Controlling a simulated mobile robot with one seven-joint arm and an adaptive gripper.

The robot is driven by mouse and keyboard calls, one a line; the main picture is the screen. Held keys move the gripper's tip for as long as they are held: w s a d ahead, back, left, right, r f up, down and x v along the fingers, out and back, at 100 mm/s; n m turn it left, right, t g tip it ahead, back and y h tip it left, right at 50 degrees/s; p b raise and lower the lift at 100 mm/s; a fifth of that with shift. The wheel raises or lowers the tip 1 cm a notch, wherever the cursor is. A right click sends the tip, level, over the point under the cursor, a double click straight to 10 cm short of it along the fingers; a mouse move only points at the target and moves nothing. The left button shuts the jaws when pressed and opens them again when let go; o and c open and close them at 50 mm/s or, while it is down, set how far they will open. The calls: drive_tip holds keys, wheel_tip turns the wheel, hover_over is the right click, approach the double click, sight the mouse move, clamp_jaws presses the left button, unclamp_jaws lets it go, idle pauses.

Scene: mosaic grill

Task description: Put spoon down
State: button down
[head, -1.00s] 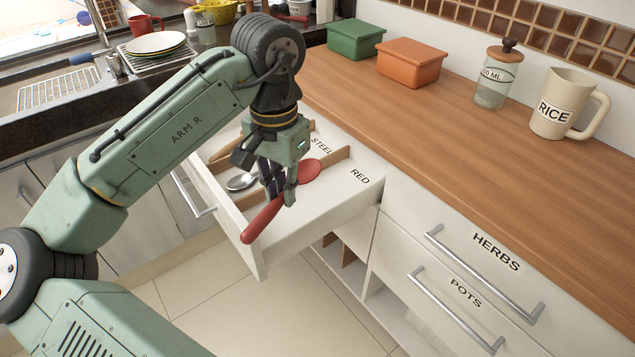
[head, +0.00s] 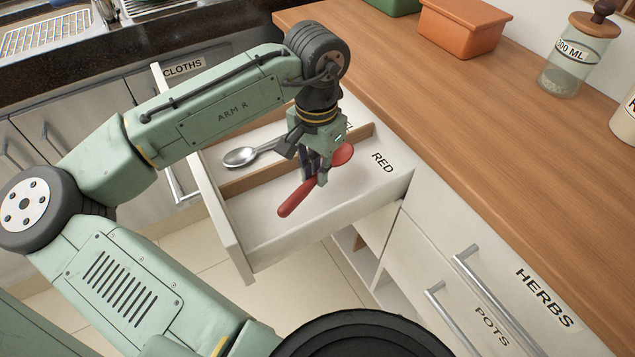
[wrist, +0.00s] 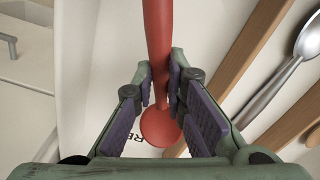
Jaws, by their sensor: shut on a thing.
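A red spoon (head: 299,197) is held in my gripper (head: 318,178), over the front compartment of the open drawer (head: 290,218), the one marked RED. Its handle points to the lower left and its bowl to the upper right in the head view. In the wrist view the red spoon (wrist: 158,50) lies between the purple-padded fingers of my gripper (wrist: 163,90), with its bowl near the bottom. I cannot tell whether the spoon touches the drawer floor. A steel spoon (head: 240,157) lies in the neighbouring compartment behind a wooden divider (head: 235,183).
The wooden counter (head: 430,110) runs along the right, with an orange box (head: 462,28) and a glass jar (head: 570,60). Shut drawers marked HERBS (head: 545,297) and POTS (head: 490,327) are at the lower right. The front compartment has bare floor around the spoon.

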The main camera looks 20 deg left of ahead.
sight(317, 194)
drive_tip(key=shift+f, duration=2)
drive_tip(key=shift+f, duration=0.15)
drive_tip(key=shift+f, duration=0.15)
drive_tip(key=c, duration=1.6)
unclamp_jaws()
drive_tip(key=shift+c, duration=0.2)
wheel_tip(317, 194, up, 13)
drive_tip(key=shift+w+f, duration=0.1)
drive_tip(key=shift+f, duration=0.05)
